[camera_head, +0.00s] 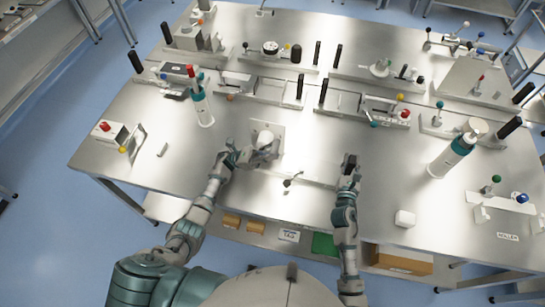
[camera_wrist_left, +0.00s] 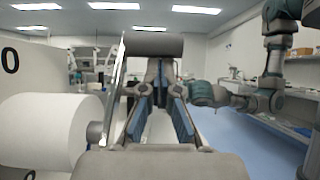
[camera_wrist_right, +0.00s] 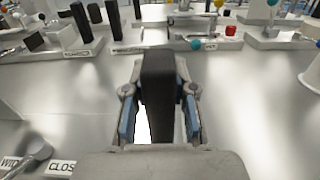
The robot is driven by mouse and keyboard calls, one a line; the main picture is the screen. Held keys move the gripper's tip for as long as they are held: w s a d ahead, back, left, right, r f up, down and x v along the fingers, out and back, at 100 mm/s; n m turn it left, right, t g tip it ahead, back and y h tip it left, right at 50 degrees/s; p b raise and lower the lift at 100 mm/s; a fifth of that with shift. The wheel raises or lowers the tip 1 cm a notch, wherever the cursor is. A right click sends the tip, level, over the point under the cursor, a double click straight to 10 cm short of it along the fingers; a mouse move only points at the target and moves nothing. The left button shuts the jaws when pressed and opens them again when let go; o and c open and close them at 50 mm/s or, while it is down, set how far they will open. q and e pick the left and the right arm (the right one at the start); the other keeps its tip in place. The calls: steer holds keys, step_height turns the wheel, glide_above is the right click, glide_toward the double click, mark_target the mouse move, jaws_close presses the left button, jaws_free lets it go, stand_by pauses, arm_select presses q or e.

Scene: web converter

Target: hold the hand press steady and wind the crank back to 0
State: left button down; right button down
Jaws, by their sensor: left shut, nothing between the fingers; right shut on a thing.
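The hand press shows in the head view as a pale plate with a white round part (camera_head: 266,139) on a low base. In the left wrist view its panel (camera_wrist_left: 28,72) carries a black 0, with a white cylinder (camera_wrist_left: 45,128) beside it. The crank's thin arm (camera_wrist_left: 115,88) stands nearly upright and ends in a dark grey handle (camera_wrist_left: 153,45). My left gripper (camera_head: 243,154) is shut and empty, its tips just at the handle. My right gripper (camera_head: 349,165) is shut on an upright black handle (camera_wrist_right: 158,85) at the base's right end.
A small lever (camera_head: 290,181) stands on the front of the base. A teal-and-white bottle (camera_head: 202,106) stands left, another (camera_head: 450,157) right. Several fixtures with black handles line the back. Steel tabletop is clear between them.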

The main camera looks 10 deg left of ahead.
arm_select(q)
steer(key=shift+a+r, duration=0.9)
steer(key=shift+a, duration=0.45)
stand_by(1.1)
